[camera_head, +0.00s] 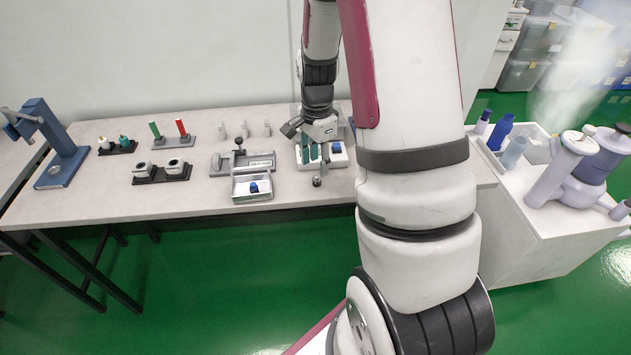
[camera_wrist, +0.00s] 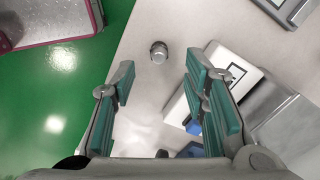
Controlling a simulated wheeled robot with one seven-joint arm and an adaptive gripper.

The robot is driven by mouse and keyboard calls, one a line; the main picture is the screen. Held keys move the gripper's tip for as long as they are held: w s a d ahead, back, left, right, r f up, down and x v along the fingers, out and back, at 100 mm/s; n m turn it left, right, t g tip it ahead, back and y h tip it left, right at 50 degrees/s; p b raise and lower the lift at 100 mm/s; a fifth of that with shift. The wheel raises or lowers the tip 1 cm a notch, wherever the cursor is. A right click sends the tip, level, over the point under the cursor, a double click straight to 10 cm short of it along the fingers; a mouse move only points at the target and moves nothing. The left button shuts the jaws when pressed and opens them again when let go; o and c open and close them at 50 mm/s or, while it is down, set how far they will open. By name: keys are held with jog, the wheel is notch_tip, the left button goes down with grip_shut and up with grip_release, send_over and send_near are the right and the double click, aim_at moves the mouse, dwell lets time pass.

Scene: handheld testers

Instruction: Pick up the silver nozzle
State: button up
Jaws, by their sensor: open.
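The silver nozzle (camera_wrist: 158,52) is a small, short metallic cylinder in the wrist view, standing on the pale table (camera_wrist: 155,18) near the edge. My gripper (camera_wrist: 161,72) is open, with teal pads on both fingers. The nozzle shows beyond the fingertips, roughly centred between them, and nothing is held. In the head view my gripper (camera_head: 315,152) hangs over the right part of the table, in front of a white tray. A small dark grey shape below it, near the front edge, may be the nozzle; I cannot tell surely.
The white tray (camera_head: 338,159) with a blue part lies close by, partly behind my right finger in the wrist view. A grey fixture (camera_head: 252,188) with a blue piece stands to the left. Black holders (camera_head: 161,174) sit farther left. Green floor (camera_wrist: 60,95) lies past the table edge.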

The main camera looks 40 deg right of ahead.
aim_at(317, 176)
jog(key=shift+f, duration=2.85)
grip_shut()
